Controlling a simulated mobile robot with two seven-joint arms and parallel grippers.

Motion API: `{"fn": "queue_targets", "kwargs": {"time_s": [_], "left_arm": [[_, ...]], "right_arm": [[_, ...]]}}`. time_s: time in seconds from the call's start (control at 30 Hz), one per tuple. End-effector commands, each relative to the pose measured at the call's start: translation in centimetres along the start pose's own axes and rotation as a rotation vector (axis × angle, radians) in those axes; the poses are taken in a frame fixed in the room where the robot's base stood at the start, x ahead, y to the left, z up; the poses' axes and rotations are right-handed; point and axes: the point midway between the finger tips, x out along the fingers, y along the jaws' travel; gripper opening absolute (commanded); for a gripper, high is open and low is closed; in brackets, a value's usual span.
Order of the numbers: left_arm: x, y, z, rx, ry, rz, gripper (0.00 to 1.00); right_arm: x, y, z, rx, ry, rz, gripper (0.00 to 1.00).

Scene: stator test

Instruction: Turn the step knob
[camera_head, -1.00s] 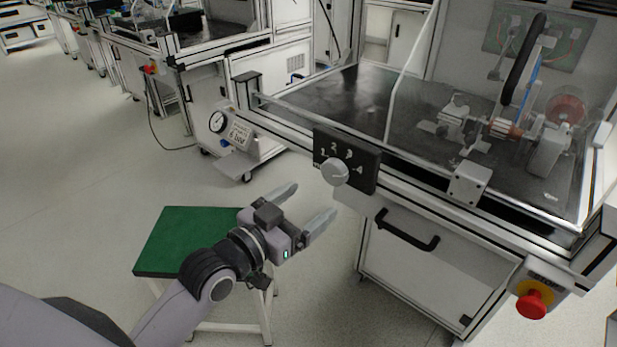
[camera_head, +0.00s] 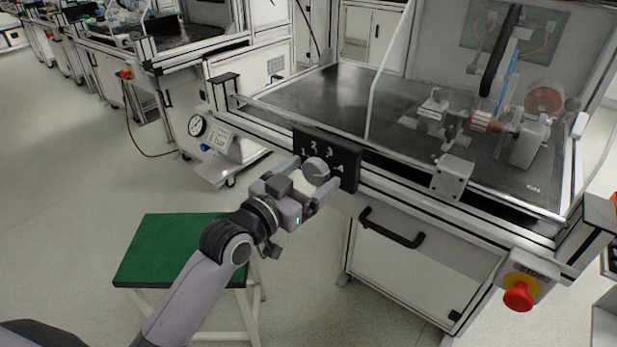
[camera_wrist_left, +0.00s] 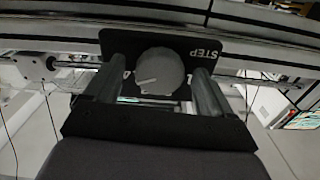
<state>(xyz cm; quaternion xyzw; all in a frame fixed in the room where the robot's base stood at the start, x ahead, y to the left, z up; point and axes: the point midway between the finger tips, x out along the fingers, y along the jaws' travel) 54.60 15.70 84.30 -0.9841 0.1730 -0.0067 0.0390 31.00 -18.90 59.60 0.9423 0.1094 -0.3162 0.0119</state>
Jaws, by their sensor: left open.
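The step knob (camera_head: 316,170) is a round grey knob on a black plate (camera_head: 347,158) marked 1 to 4, fixed to the front rail of the test bench. My left gripper (camera_head: 308,178) is at the knob with its fingers open, one on either side of it. In the left wrist view the knob (camera_wrist_left: 159,72) sits between the two fingers (camera_wrist_left: 158,90), with a gap visible on each side. A pale pointer line shows on the knob's face, and the word STEP shows on the plate. My right gripper is not in view.
A black handle (camera_head: 392,228) is below the plate to the right. A red emergency stop button (camera_head: 518,296) is at the bench's front right. A green-topped stool (camera_head: 165,250) stands below my left arm. A clear cover encloses the bench top.

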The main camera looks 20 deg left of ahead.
Motion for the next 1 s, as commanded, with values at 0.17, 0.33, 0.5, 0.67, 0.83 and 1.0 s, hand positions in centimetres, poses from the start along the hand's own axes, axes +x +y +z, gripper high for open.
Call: {"fn": "queue_targets", "kwargs": {"time_s": [0.17,0.33,0.5,0.67,0.83,1.0], "left_arm": [[0.0,0.0,0.0,0.000,0.000,0.000,0.84],[0.0,0.0,0.0,0.000,0.000,0.000,0.42],[0.0,0.0,0.0,-0.001,0.000,0.000,0.28],[0.0,0.0,-0.1,-0.023,0.000,0.000,0.28],[0.0,0.0,-0.2,-0.091,-0.002,0.000,0.28],[0.0,0.0,-0.4,-0.210,-0.002,0.000,0.28]], "right_arm": [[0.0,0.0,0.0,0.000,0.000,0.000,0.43],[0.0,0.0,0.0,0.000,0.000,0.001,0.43],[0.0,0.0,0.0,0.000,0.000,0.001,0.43],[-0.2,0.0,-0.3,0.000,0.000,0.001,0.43],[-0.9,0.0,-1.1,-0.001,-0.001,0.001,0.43],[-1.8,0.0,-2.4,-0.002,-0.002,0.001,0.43]]}}
